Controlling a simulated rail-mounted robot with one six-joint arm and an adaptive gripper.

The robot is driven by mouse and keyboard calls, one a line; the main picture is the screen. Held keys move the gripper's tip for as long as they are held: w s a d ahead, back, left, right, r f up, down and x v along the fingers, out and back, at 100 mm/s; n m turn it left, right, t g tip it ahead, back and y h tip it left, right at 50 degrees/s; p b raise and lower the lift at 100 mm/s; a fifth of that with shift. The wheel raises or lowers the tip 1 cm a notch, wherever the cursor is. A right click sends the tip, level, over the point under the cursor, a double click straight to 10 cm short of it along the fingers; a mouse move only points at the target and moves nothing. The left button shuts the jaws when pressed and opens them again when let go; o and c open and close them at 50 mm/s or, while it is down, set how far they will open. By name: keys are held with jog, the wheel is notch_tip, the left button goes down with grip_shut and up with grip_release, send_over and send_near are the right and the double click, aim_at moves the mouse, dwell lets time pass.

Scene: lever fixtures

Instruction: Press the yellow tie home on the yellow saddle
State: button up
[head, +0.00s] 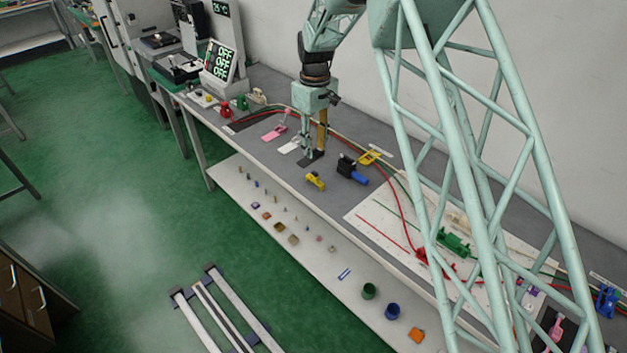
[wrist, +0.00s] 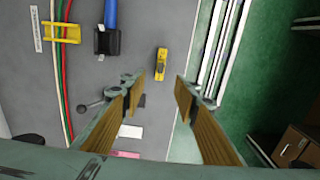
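A yellow bracket (head: 369,157), which looks like the saddle, stands at the back of the grey bench beside the wires. In the wrist view the yellow saddle (wrist: 62,33) is at the upper left, with red and green wires running through it. A small yellow piece with dark details (head: 315,181), probably the yellow tie, lies near the bench's front edge. In the wrist view this yellow piece (wrist: 161,63) lies just beyond the fingertips, apart from them. My gripper (wrist: 159,82) is open and empty, its fingers wide apart. In the head view my gripper (head: 314,150) points down above the bench.
A black block with a blue cylinder (head: 352,170) sits right of the yellow piece, between it and the saddle. A red wire (head: 403,205) curves across the bench to a white board (head: 375,222). A pink piece (head: 274,132) lies left of my gripper. A lower shelf carries several small parts.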

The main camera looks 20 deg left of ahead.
aim_at(315, 175)
jog(key=shift+f, duration=0.15)
jog(key=shift+f, duration=4.15)
jog(key=shift+s+f+b, duration=0.1)
jog(key=shift+f+b, duration=0.35)
jog(key=shift+f, duration=2.15)
jog(key=c, duration=0.7)
